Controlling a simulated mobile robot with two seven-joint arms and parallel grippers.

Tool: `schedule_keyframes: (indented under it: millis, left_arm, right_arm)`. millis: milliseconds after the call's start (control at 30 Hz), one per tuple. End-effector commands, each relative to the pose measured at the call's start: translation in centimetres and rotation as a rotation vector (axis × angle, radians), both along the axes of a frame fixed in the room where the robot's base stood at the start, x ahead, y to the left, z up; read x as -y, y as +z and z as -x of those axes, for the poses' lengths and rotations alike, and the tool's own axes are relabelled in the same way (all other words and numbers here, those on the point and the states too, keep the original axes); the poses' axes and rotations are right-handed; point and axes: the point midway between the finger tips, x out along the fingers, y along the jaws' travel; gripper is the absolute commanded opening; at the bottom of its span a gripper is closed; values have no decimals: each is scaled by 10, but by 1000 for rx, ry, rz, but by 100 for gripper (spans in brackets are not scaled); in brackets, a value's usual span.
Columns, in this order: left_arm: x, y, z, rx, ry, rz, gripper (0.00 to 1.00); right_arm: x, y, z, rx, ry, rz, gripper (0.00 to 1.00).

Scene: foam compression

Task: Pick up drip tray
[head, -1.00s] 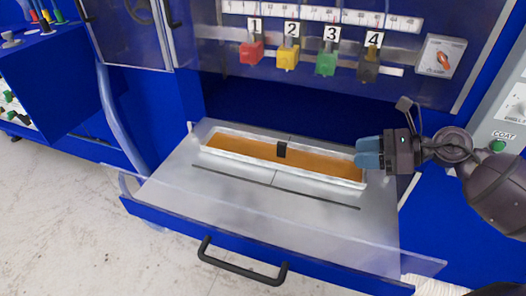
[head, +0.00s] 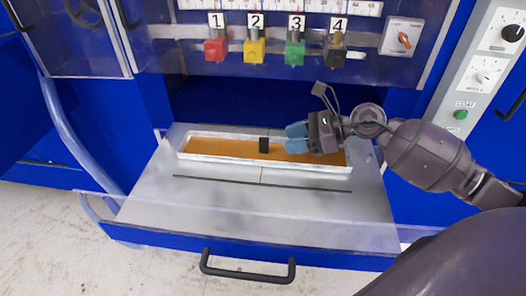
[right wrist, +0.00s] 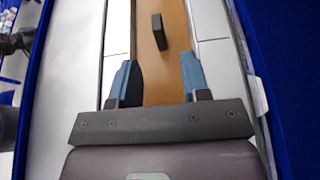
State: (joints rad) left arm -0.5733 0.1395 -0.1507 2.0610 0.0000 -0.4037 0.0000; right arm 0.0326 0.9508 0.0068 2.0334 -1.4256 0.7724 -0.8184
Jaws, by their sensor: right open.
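The drip tray (head: 230,158) is a long, shallow, pale tray with an orange-brown inside and a black upright handle (head: 264,145) at its middle. It lies on the grey surface of the pulled-out drawer. My right gripper (head: 290,138) is open above the right half of the tray, its blue fingers pointing left at the handle and just short of it. In the right wrist view the fingers (right wrist: 158,78) are apart over the brown tray floor, and the black handle (right wrist: 159,32) stands ahead between their lines, untouched. My left gripper is not in view.
The blue drawer has a clear front panel and a black pull handle (head: 247,268). Above the tray hang numbered coloured blocks, such as the red one (head: 216,50) and the green one (head: 294,53). A control panel (head: 481,75) stands at right. The drawer surface before the tray is clear.

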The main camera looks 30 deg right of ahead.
Motion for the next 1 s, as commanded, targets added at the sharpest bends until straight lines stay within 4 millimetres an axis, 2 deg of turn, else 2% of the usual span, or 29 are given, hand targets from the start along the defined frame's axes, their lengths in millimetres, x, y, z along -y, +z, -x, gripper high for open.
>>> schedule_keyframes:
  millis: [167, 500, 800, 867, 1000]
  left_arm:
    - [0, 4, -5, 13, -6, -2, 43]
    - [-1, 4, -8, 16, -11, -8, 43]
    - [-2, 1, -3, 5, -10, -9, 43]
    - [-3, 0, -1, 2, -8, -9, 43]
    - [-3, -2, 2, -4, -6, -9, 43]
  right_arm:
    - [-7, -3, -6, 1, 0, 0, 43]
    - [-38, -19, -29, 1, -1, -2, 43]
    - [-42, -21, -31, 0, -1, 0, 43]
    - [-42, -21, -31, 0, -1, 0, 36]
    - [-41, -21, -31, 0, -1, 0, 15]
